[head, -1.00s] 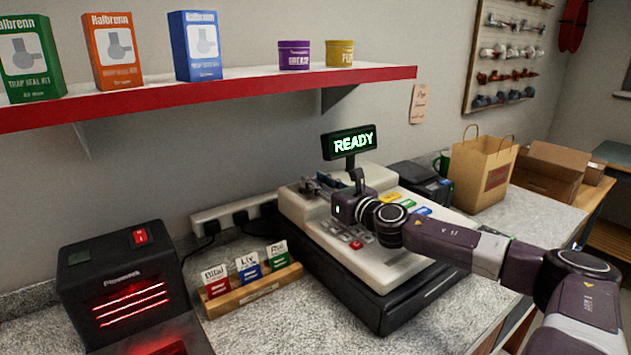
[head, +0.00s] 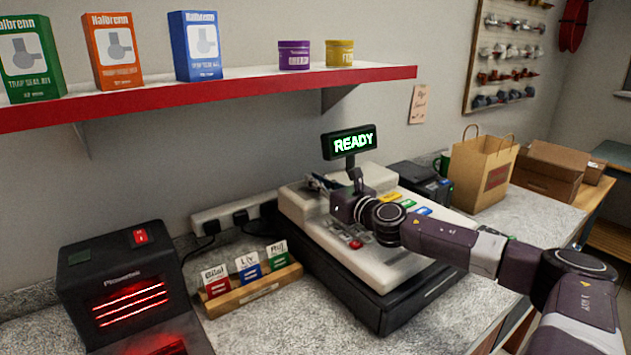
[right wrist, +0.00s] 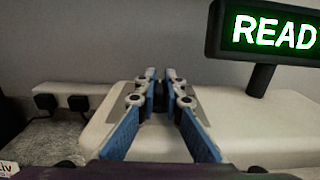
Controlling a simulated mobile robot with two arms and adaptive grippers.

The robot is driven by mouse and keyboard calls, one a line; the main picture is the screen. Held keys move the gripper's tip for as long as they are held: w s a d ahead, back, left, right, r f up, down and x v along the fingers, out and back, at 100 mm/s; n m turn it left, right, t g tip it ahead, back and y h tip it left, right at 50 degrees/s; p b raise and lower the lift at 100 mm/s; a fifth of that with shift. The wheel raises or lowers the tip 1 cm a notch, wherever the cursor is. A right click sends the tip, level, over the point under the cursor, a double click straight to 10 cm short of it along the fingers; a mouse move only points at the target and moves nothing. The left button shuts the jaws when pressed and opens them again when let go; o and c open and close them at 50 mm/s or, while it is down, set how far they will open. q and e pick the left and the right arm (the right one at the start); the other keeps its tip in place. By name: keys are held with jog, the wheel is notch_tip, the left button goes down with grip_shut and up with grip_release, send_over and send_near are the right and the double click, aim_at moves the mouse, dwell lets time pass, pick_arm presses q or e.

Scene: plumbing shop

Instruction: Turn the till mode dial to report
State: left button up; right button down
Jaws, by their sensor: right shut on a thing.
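The till (head: 365,245) stands on the counter, and its green display (head: 349,143) reads READY. My right gripper (head: 318,183) reaches over the till's raised back part from the right. In the right wrist view its two blue fingers (right wrist: 161,82) are shut on a small dark thing between them, which looks like the mode dial (right wrist: 160,100). A grey plate shows on both sides of the fingers. The dial's pointer and mode marks are hidden by the gripper, so its setting cannot be read. My left gripper is not in view.
A display pole rises close beside my right gripper. A card rack (head: 255,287) and a black machine with red lines (head: 125,290) stand left of the till. A card terminal (head: 420,183) and paper bag (head: 482,175) stand behind to the right. A red-edged shelf (head: 210,97) hangs above.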

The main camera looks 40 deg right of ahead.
jog(key=shift+r+h+p, duration=0.15)
jog(key=shift+h+p, duration=0.25)
jog(key=shift+p, duration=0.05)
jog(key=m+g+h+p, duration=0.1)
jog(key=m+h+p, duration=0.1)
jog(key=h+p, duration=0.1)
jog(key=m+g+h+p, duration=0.1)
jog(key=m+h+p, duration=0.2)
jog(key=p, duration=0.2)
jog(key=shift+w+a+r+p, duration=0.1)
jog(key=shift+a+r+p, duration=0.1)
jog(key=shift+p, duration=0.1)
jog(key=m+g+h+p, duration=0.1)
jog(key=g+h, duration=0.1)
jog(key=shift+f+m+h, duration=0.15)
jog(key=shift+m+h, duration=0.25)
jog(key=m+g+h+p, duration=0.1)
jog(key=m+g+h, duration=0.1)
jog(key=g, duration=0.1)
jog(key=shift+f+h, duration=0.15)
jog(key=shift+h, duration=0.25)
jog(key=shift+d+m+g+h, duration=0.15)
jog(key=shift+m+g+h, duration=0.95)
jog(key=shift+m+g, duration=0.6)
jog(key=shift+g, duration=0.3)
jog(key=c, duration=2)
grip_release()
jog(key=shift+c, duration=0.2)
